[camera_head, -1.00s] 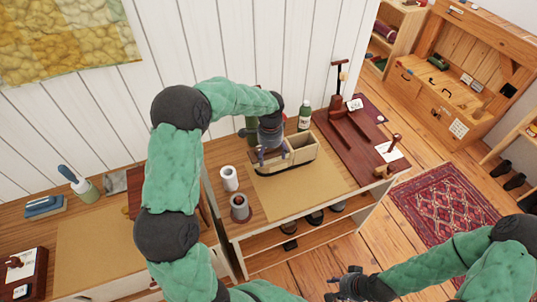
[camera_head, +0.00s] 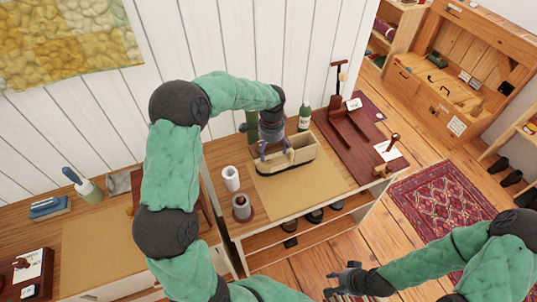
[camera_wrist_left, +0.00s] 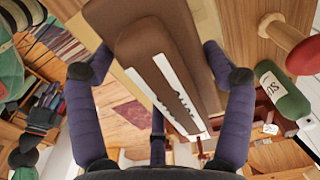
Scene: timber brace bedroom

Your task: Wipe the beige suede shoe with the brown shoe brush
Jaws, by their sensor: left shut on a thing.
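My left gripper (camera_head: 272,153) is over the left end of the shoe in the head view. In the left wrist view the left gripper (camera_wrist_left: 155,75) is shut on the brown shoe brush (camera_wrist_left: 165,72), a brown block with white lettering strips between its fingers. The brush is mostly hidden in the head view, and I cannot tell whether it touches the shoe. My right gripper (camera_head: 348,278) is open and empty, low in front of the bench.
A green bottle (camera_head: 304,116) stands behind the shoe. A dark red board (camera_head: 350,140) with a stand lies to the right. The mat's front is clear.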

